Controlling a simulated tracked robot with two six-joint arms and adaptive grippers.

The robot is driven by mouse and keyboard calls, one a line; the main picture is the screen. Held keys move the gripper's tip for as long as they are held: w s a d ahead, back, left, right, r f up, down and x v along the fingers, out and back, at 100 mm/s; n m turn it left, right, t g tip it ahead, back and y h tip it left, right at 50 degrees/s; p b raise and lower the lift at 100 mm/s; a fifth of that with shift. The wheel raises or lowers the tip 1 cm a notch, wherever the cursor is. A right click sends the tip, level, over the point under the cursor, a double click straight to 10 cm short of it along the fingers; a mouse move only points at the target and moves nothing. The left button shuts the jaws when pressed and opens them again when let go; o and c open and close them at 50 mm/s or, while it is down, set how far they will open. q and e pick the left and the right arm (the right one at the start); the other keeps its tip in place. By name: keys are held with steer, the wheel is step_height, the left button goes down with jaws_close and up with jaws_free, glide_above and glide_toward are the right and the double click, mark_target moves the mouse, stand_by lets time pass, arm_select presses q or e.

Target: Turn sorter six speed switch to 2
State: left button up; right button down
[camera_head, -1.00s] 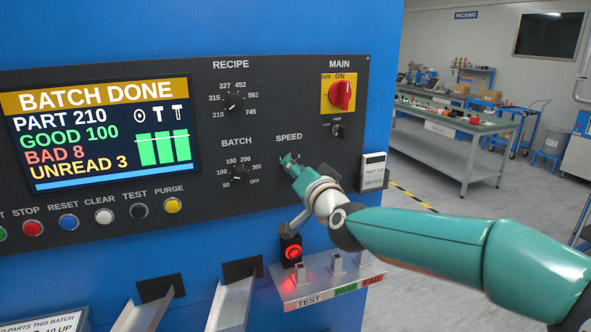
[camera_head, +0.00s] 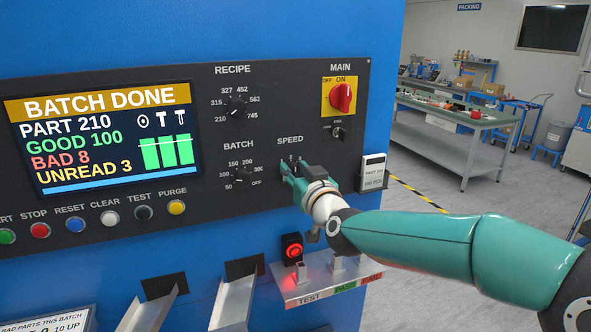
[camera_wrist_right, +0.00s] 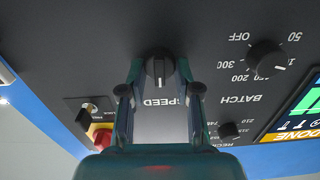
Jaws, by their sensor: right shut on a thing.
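The speed switch (camera_wrist_right: 158,68) is a round black knob with a white pointer line, under the SPEED label on the dark panel. In the wrist view, which shows the panel upside down, its pointer faces the SPEED label. My right gripper (camera_head: 289,168) is at the knob, with one finger on each side, shut on it. My left gripper is not in view.
The batch knob (camera_head: 240,173) and recipe knob (camera_head: 237,106) sit left of my gripper. The red main switch (camera_head: 341,97) is up and right. A screen (camera_head: 105,138) reads BATCH DONE.

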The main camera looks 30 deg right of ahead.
steer(key=shift+n, duration=0.3)
steer(key=c, duration=0.8)
jaws_free()
steer(key=v, duration=1.2)
steer(key=shift+f, duration=0.15)
